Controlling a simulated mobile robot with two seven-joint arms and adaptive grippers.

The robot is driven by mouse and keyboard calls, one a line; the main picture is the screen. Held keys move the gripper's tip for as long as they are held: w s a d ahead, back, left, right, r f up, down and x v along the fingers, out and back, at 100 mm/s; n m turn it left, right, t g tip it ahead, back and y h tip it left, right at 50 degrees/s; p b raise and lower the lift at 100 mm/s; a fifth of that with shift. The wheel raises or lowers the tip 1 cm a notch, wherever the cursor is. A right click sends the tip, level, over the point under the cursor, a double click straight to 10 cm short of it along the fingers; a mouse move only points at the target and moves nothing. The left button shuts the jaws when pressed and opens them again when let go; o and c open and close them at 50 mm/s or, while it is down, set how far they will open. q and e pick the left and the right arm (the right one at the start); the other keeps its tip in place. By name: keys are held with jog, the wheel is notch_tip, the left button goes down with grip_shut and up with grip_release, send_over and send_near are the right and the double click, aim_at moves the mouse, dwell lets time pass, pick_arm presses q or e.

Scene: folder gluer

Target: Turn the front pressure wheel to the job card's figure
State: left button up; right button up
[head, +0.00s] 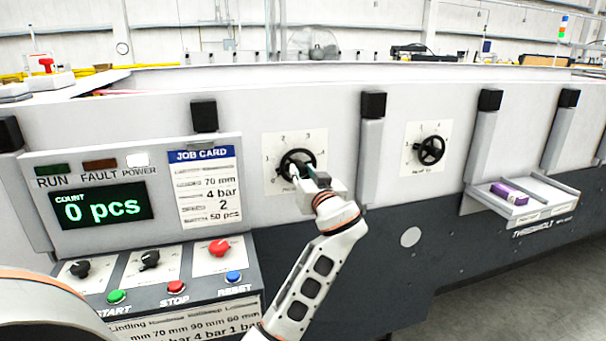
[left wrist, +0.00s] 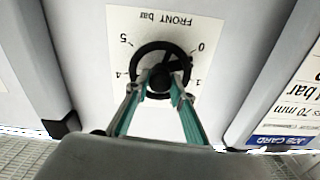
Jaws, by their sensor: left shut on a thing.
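The front pressure wheel (head: 290,158) is a black spoked handwheel on a white scale plate on the machine's front face. In the left wrist view the wheel (left wrist: 144,53) appears upside down with its plate reading "FRONT bar"; 0, 1, 4 and 5 are visible around it. A dark spoke points toward the 0 side; whether it is the pointer I cannot tell. My left gripper (head: 311,174) is at the wheel, its green-padded fingers (left wrist: 160,84) shut on the hub. They partly cover the wheel. The job card (head: 208,187) reads 70 mm, 4 bar, 2 and 50 pcs. My right gripper is out of view.
A second black handwheel (head: 430,150) is to the right. Left is a count display (head: 103,207) showing 0 pcs, above a button panel (head: 150,270).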

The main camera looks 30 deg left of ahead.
pick_arm(q)
jog(key=m+p, duration=0.1)
jog(key=m, duration=0.2)
jog(key=shift+m+p, duration=0.3)
jog(key=shift+m, duration=0.5)
jog(key=shift+m+p, duration=0.5)
jog(key=shift+m, duration=1.4)
jog(key=m, duration=0.4)
jog(key=shift+p, duration=0.35)
jog(key=m, duration=0.5)
jog(key=shift+m, duration=0.4)
jog(key=m, duration=0.4)
jog(key=shift+f+m, duration=0.1)
jog(key=shift+m, duration=0.2)
jog(key=m, duration=0.4)
jog(key=shift+m, duration=0.3)
jog(key=m, duration=0.6)
jog(key=shift+m, duration=1.8)
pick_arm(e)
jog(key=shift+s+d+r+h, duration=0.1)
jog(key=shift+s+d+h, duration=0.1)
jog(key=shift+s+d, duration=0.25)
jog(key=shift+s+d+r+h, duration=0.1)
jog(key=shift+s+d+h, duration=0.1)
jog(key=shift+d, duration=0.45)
pick_arm(q)
jog(key=shift+f, duration=0.1)
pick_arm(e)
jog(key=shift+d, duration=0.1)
